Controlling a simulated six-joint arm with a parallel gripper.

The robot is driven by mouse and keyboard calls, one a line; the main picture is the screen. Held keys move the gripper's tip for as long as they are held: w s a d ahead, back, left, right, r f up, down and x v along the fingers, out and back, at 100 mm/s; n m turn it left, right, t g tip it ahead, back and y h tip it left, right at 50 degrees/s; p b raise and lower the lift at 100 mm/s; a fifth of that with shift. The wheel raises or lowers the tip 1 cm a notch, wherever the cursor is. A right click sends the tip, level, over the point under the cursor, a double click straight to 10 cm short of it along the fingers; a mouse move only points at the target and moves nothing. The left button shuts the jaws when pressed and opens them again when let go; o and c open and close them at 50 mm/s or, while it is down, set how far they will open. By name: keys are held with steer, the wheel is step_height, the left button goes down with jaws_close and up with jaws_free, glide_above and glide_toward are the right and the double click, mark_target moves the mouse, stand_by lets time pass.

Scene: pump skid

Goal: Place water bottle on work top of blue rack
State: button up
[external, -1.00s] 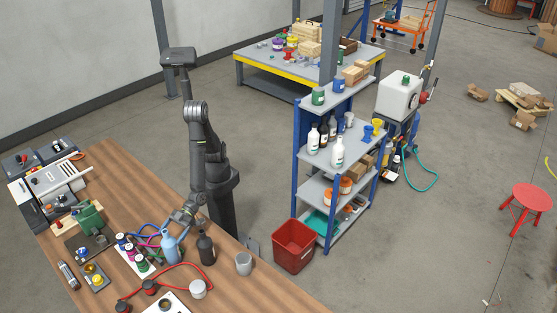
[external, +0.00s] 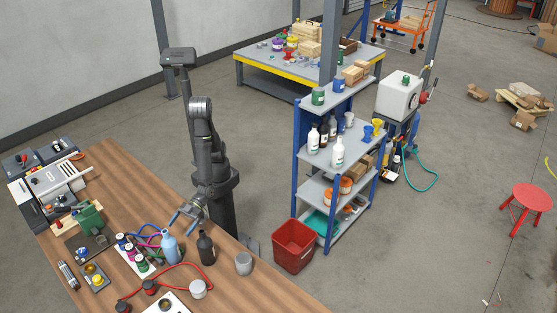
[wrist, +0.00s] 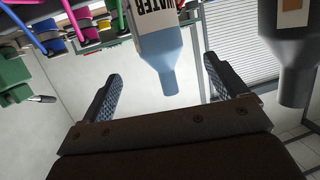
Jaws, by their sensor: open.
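The water bottle (external: 169,248) is light blue and stands upright on the wooden bench, left of a dark bottle (external: 205,250). In the wrist view, the water bottle (wrist: 158,48) appears upside down with part of its "WATER" label showing. My gripper (external: 183,216) is open and empty, just behind the bottle as seen from outside. In the wrist view, the fingers of my gripper (wrist: 162,72) point toward the bottle, whose neck lies between their lines of sight. The blue rack (external: 296,180) stands beyond the bench, with bottles, jars and boxes on its grey shelves.
A red bin (external: 293,247) stands on the floor before the rack.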

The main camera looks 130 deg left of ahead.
mark_target(169, 244)
steer(key=x, duration=0.9)
steer(key=shift+w+d+f, duration=0.1)
steer(key=shift+d+f, duration=0.15)
steer(key=shift+d, duration=0.05)
jaws_close()
steer(key=shift+r, duration=0.1)
